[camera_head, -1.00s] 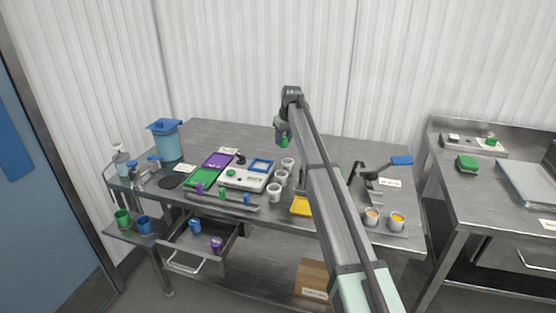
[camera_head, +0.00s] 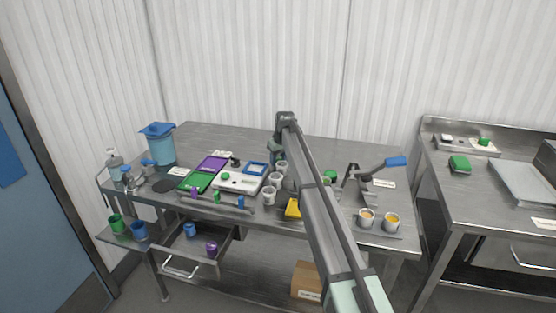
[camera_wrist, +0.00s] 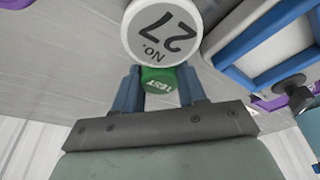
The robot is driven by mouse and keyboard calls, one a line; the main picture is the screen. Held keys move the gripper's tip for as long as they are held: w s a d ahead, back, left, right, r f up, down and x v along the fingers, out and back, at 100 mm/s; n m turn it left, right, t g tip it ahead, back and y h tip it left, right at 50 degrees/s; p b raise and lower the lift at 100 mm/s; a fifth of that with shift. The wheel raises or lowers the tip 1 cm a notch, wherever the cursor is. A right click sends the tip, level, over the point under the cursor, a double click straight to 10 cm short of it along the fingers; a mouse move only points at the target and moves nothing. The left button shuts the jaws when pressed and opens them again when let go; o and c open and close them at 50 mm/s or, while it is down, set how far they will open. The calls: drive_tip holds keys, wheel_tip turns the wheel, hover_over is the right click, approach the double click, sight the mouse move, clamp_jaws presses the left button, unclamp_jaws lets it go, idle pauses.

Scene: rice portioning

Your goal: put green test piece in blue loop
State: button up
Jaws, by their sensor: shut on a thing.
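In the head view my gripper (camera_head: 274,158) is low over the table, near the white cups, and the green piece cannot be made out there. The blue loop (camera_head: 248,172) is a square blue frame on the right part of the white device (camera_head: 232,188). In the wrist view the blue loop (camera_wrist: 236,75) is at the upper right, apart from the green piece. A round white face marked NO. 27 (camera_wrist: 163,30) partly covers the green piece in that view.
Several white cups (camera_head: 276,180) stand right of the device, close to my gripper. A green tray (camera_head: 196,181) and purple tray (camera_head: 212,163) lie left of it. A small rack (camera_head: 225,202) with coloured pieces is in front. The table behind is clear.

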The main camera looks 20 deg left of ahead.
drive_tip(key=shift+f, duration=0.1)
drive_tip(key=o, duration=0.8)
drive_tip(key=shift+o, duration=0.2)
drive_tip(key=v, duration=1.2)
